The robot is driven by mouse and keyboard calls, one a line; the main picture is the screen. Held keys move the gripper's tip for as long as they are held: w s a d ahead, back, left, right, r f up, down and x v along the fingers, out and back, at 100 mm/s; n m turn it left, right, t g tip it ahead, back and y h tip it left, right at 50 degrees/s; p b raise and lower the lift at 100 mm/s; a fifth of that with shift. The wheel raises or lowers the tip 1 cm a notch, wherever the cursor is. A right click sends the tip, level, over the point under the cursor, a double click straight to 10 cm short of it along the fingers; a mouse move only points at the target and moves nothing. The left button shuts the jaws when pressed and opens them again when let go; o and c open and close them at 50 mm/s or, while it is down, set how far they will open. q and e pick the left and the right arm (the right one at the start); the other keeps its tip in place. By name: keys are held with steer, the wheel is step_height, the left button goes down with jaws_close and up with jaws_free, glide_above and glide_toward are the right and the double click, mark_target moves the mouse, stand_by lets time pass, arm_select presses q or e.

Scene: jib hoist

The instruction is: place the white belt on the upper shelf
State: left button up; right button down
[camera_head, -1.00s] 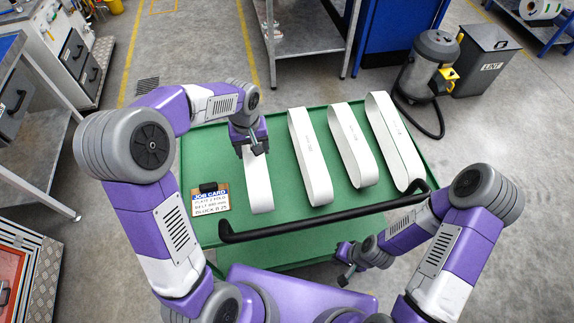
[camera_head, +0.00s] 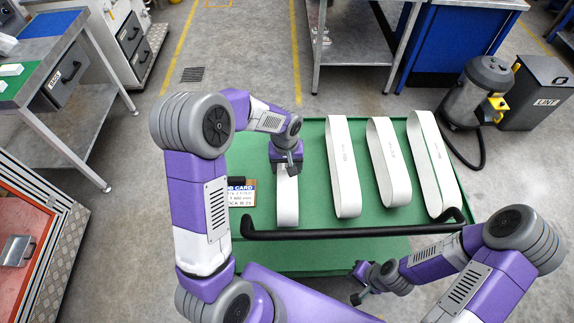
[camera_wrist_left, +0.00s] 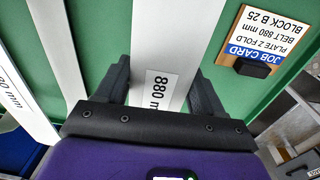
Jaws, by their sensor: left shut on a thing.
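Several white looped belts lie side by side on the green cart top (camera_head: 316,135). My left gripper (camera_head: 288,164) is over the far end of the leftmost white belt (camera_head: 288,205). In the left wrist view, its two fingers (camera_wrist_left: 158,72) stand on either side of this belt, which carries an "880 mm" label (camera_wrist_left: 163,90); the gripper is shut on it. The far end of the belt is hidden under the gripper. My right gripper (camera_head: 358,284) is off the cart's near side, beyond the black handle, and its finger gap is unclear. Which surface is the upper shelf is not marked.
Other belts (camera_head: 343,170) lie close to the right. A job card (camera_head: 240,193) lies left of the held belt. A black handle (camera_head: 350,232) crosses the cart's near edge. A metal bench (camera_head: 350,50) stands behind; a workbench (camera_head: 72,130) stands left, with floor between.

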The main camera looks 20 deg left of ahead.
arm_select(q)
steer(key=o, duration=1.1)
steer(key=shift+o, duration=0.2)
steer(key=shift+r+p, duration=0.3)
steer(key=shift+r, duration=0.05)
step_height(320, 180, up, 12)
steer(key=p, duration=0.1)
steer(key=shift+s+a+f+p, duration=0.15)
steer(key=shift+f+p, duration=0.1)
steer(key=shift+p, duration=0.15)
